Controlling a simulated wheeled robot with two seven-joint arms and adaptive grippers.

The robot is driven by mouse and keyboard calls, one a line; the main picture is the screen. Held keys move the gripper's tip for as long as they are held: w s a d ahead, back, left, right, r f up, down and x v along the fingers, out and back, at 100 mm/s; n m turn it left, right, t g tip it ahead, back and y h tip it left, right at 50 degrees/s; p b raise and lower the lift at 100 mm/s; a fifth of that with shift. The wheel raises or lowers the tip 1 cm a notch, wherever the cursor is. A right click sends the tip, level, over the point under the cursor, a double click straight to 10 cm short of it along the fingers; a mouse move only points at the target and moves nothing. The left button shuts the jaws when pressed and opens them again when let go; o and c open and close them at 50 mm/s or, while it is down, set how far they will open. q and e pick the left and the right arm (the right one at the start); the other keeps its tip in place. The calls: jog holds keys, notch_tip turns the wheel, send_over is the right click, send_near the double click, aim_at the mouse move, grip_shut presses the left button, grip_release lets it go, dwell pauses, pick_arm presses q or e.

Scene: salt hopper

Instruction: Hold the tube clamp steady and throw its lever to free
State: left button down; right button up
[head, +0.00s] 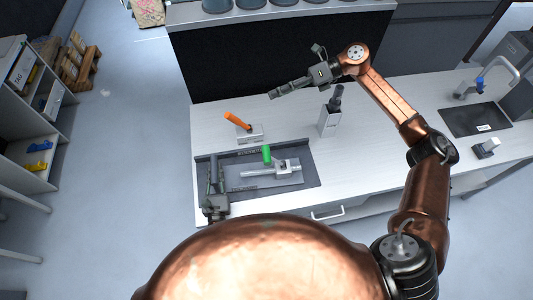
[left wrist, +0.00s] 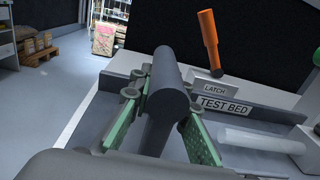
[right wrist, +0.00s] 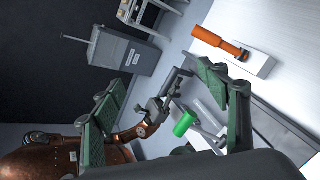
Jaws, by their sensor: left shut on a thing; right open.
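The tube clamp (head: 284,167) lies on the test bed, a grey bar with a pale block at its right end. Its lever with a green grip (head: 267,153) stands up behind the bar; the grip also shows in the right wrist view (right wrist: 185,124). My left gripper (head: 214,186) is at the bed's left end, shut on a dark grey round post (left wrist: 168,85). Whether the post joins the clamp is hidden. My right gripper (head: 276,94) is open and empty, high above the back of the table, away from the lever.
An orange handle (head: 237,121) rises from a block labelled LATCH (head: 250,134) behind the bed. A grey holder (head: 329,123) with a dark tool stands to the right. A sink (head: 475,118) is at the far right.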

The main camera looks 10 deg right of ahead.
jog(key=s+a+n+g+h, duration=0.2)
jog(key=s+a+n, duration=0.1)
jog(key=s+a, duration=0.15)
jog(key=n+t+h, duration=0.1)
jog(key=n+h, duration=0.6)
jog(key=h, duration=0.4)
send_over(267, 153)
notch_tip(267, 153, down, 6)
notch_tip(267, 153, down, 11)
jog(key=shift+a+f, duration=0.1)
jog(key=c, duration=1.7)
jog(key=shift+y, duration=0.3)
